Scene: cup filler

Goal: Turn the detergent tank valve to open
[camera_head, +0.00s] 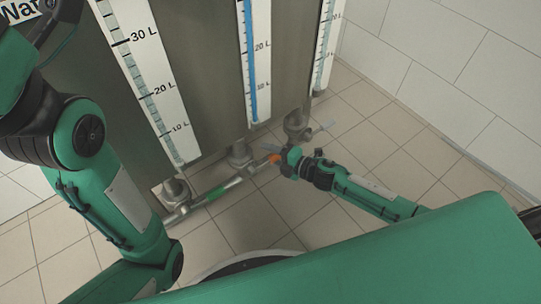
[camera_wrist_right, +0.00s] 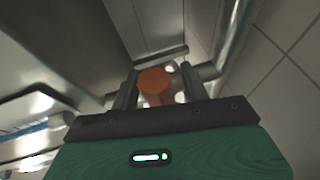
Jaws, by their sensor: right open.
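An orange valve handle (camera_head: 274,158) sits on the pipework low in front of the tanks, toward the right. My right gripper (camera_head: 279,161) is at this handle. In the right wrist view the orange handle (camera_wrist_right: 154,84) shows between the two dark fingers of my right gripper (camera_wrist_right: 157,88), which are open, with one finger on each side. I cannot tell whether either finger touches it. No readable label shows which tank is the detergent one. My left arm comes in from the left, but its gripper is not in view.
Grey tanks (camera_head: 205,60) with white level scales (camera_head: 151,80) stand behind the pipework. A pale tiled wall (camera_head: 450,60) is at the right. The tiled floor (camera_head: 330,215) below is mostly clear.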

